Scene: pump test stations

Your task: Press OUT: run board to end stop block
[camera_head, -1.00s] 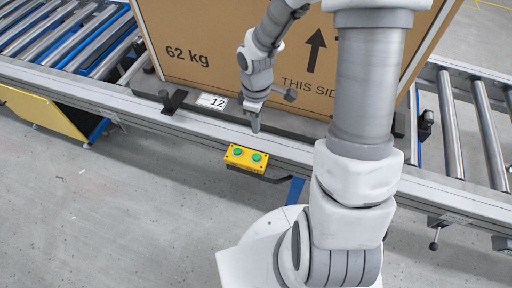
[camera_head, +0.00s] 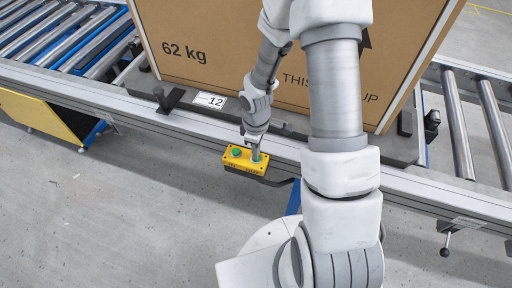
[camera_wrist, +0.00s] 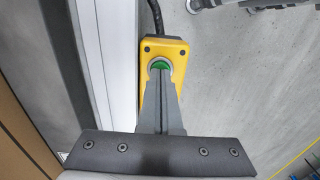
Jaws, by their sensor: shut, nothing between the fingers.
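A yellow button box (camera_head: 240,168) with two green buttons is fixed to the front of the conveyor rail. My gripper (camera_head: 256,155) is shut and empty, pointing down at the right button (camera_head: 264,160) and partly covering it. In the wrist view the shut fingertips (camera_wrist: 160,74) overlap the edge of a green button (camera_wrist: 160,65); whether it is pushed in I cannot tell. The other button (camera_head: 236,153) is clear of the fingers. A dark grey board (camera_head: 295,127) lies under a large carton (camera_head: 210,65) on the conveyor. Dark blocks stand at the rail, left (camera_head: 170,101) and right (camera_head: 405,122).
A white label reading 12 (camera_head: 210,100) sits by the rail. Rollers run left (camera_head: 60,40) and right (camera_head: 490,120) of the carton. A yellow panel (camera_head: 40,115) stands under the left conveyor. The floor (camera_head: 120,220) in front is clear at left.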

